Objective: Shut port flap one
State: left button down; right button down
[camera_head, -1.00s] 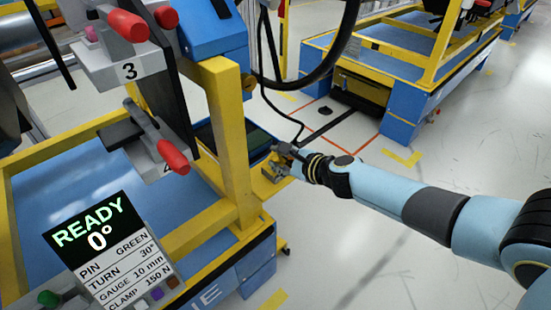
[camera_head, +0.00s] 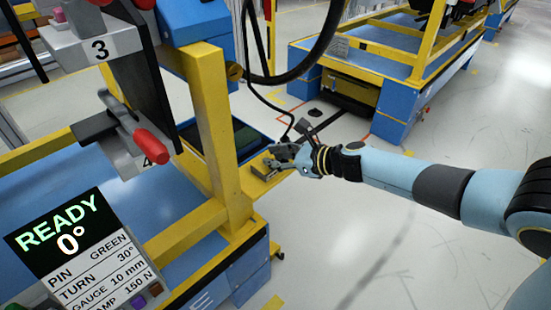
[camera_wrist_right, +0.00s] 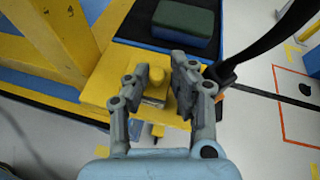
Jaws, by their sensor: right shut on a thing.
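My right gripper (camera_head: 282,152) is at the yellow bracket (camera_head: 262,184) on the near stand's right side. In the right wrist view its two fingers (camera_wrist_right: 160,82) stand on either side of a small yellow knob-like piece (camera_wrist_right: 157,76), with a silver block (camera_wrist_right: 155,98) just below; the exact contact is hidden by the fingers. A dark grey plate-like part (camera_head: 306,128) rises beside the gripper. No flap is clearly marked as port flap one, and I cannot tell whether one is open. My left gripper is not in view.
A black cable (camera_head: 262,95) hangs close to the right gripper; it also passes the right finger in the wrist view (camera_wrist_right: 262,45). A yellow post (camera_head: 213,120) stands left of it. The display panel (camera_head: 75,245) reads READY 0°. Open floor (camera_head: 350,245) lies right.

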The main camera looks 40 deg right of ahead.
jog(key=shift+s+a+f, duration=0.15)
jog(key=shift+s+a, duration=0.05)
jog(key=shift+a, duration=0.15)
jog(key=c, duration=1.3)
grip_release()
jog(key=shift+o, duration=0.2)
jog(key=shift+w+r, duration=0.1)
jog(key=shift+r, duration=0.1)
jog(key=shift+d, duration=0.1)
jog(key=v, duration=1.2)
jog(key=shift+w, duration=0.1)
